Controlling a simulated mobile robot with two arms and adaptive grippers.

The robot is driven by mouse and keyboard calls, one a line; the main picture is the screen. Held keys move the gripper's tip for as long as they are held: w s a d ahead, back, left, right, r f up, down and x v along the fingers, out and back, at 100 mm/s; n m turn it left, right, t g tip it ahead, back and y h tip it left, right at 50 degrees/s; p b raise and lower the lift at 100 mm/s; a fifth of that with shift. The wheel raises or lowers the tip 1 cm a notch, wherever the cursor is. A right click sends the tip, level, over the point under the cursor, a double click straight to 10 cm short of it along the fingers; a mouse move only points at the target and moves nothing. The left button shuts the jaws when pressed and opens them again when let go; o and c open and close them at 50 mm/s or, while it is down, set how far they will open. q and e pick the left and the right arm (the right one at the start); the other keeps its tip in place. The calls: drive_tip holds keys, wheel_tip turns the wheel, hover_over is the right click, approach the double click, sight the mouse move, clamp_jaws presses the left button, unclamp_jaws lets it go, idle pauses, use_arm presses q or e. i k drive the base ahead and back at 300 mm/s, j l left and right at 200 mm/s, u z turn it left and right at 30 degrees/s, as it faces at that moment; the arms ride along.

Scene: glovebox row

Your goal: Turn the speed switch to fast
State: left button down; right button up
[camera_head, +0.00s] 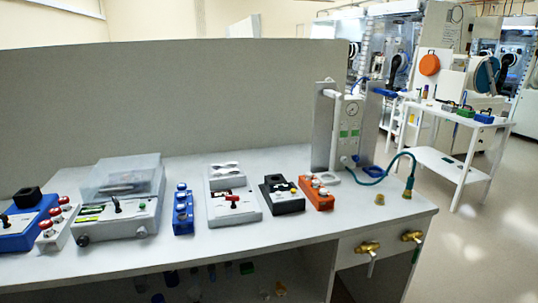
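No speed label is readable, so I cannot tell which switch is the speed switch. A red-handled switch (233,201) sits on the front of a grey-white box (233,212) at the middle of the bench. A black switch (117,205) stands on the front panel of a white device with a clear lid (121,178) to the left. A small dark switch with a red part (5,220) is on the blue box (22,227) at the left edge. Neither of my grippers is in view.
The white bench (205,250) also carries a box with red knobs (58,226), a blue button strip (183,211), a black box (281,196) and an orange box (316,193). A gauge panel (349,125) with a teal hose (382,176) stands at right. Brass valves (368,248) protrude in front.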

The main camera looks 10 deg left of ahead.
sight(115, 201)
drive_tip(key=u, duration=1.4)
